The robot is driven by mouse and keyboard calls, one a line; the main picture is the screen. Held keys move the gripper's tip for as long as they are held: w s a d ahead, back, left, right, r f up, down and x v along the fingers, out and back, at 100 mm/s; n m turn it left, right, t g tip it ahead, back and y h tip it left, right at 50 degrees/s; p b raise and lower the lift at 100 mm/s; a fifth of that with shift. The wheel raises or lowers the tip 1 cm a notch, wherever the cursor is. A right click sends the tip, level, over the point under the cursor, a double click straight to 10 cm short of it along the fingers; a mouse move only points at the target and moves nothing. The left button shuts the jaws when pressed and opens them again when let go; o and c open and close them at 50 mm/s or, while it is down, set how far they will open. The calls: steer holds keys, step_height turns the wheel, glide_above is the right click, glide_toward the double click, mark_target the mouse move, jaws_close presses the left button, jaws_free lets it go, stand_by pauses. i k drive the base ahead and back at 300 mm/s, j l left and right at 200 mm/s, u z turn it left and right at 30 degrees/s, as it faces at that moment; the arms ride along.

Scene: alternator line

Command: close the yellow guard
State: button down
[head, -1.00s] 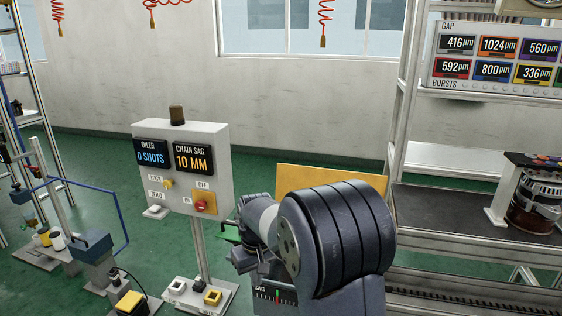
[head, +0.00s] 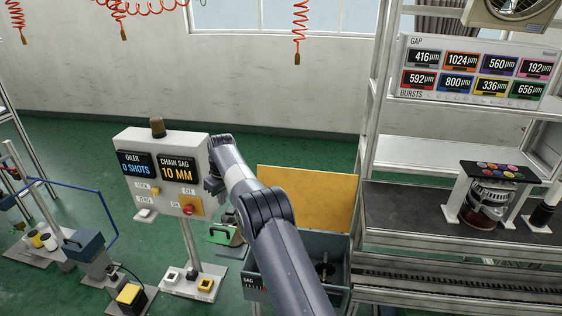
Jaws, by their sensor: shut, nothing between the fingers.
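The yellow guard (head: 315,196) is a flat yellow panel standing raised at the back of an open grey-blue box (head: 340,243). Dark parts (head: 325,272) show inside the box, so the guard does not cover its top. My arm crosses in front of the box and hides its left part and part of the guard's left side. My gripper (head: 213,186) hangs beyond the arm's bend, left of the guard and apart from it, close to the right side of the control panel. It is small and dark here, shut and holding nothing.
The control panel (head: 140,190) with two displays stands on a post at left. A green-handled item (head: 226,232) is on the floor plate between post and box. A bench (head: 420,222) with an alternator (head: 488,203) is at right. A blue tube frame (head: 98,190) is at far left.

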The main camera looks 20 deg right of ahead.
mark_target(305, 197)
steer(key=z, duration=1.75)
steer(key=k+j+z, duration=0.15)
steer(key=z, duration=0.35)
steer(key=k+j+z, duration=0.2)
steer(key=z, duration=0.3)
steer(key=k+z, duration=0.2)
steer(key=z, duration=0.3)
steer(key=k+z, duration=0.2)
steer(key=z, duration=0.3)
steer(key=k+j+z, duration=0.2)
steer(key=k+z, duration=0.25)
steer(key=k+j+z, duration=0.1)
steer(key=k+z, duration=0.15)
steer(key=z, duration=0.2)
steer(key=k+z, duration=0.35)
steer(key=z, duration=0.15)
steer(key=k+l+z, duration=0.25)
steer(key=z, duration=0.2)
steer(key=k+j, duration=0.2)
steer(key=k, duration=0.35)
steer(key=k+j, duration=0.25)
steer(key=k, duration=0.3)
steer(key=u, duration=3.55)
steer(key=k+l, duration=0.05)
steer(key=l, duration=0.05)
